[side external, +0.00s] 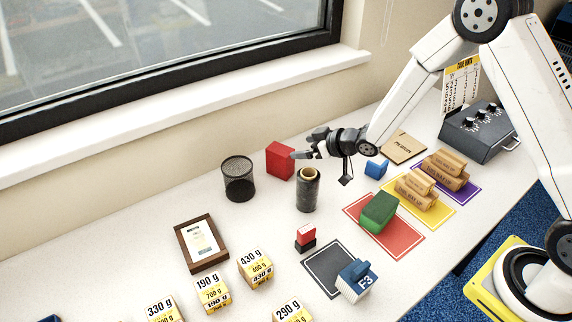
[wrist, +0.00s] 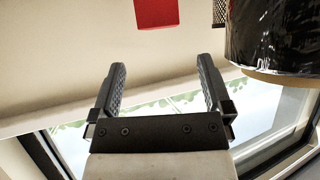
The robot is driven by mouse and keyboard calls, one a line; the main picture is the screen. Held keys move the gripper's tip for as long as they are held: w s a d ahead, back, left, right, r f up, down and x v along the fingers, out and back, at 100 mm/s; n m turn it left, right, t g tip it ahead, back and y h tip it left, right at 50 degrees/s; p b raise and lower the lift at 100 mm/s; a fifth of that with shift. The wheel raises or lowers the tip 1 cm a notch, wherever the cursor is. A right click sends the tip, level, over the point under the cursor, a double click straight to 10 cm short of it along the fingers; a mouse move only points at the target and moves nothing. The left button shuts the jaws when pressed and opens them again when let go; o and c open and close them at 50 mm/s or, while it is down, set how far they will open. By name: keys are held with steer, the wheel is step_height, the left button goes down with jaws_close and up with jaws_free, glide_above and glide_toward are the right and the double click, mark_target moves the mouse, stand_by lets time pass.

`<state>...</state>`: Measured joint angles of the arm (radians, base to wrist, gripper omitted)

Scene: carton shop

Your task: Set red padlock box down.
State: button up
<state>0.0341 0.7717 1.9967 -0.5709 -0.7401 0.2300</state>
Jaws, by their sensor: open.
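The red padlock box (side external: 280,161) stands upright on the white table, near the wall under the window. In the wrist view the red box (wrist: 157,13) shows at the top edge, partly cut off, ahead of the fingertips. My gripper (side external: 301,154) reaches in from the right at about the height of the box, its fingers pointing at it. The wrist view shows my gripper (wrist: 161,66) with its two fingers well apart and nothing between them. A gap shows there between the fingertips and the box.
A dark wrapped roll (side external: 308,192) stands close in front of my gripper; it looms in the wrist view (wrist: 275,35). A black mesh cup (side external: 238,180) stands left of the box. Coloured mats with cartons lie to the right, and a small red-and-black item (side external: 305,238) sits in front.

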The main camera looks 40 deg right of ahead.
steer(key=shift+v, duration=2.05)
steer(key=s+d+r+m+g+h, duration=0.1)
steer(key=s+g, duration=0.3)
steer(key=s, duration=0.7)
steer(key=s+d+r+m+g+h, duration=0.2)
steer(key=s+r+m+g+h, duration=0.1)
steer(key=s, duration=0.8)
steer(key=shift+g+h, duration=0.4)
steer(key=shift+g, duration=0.4)
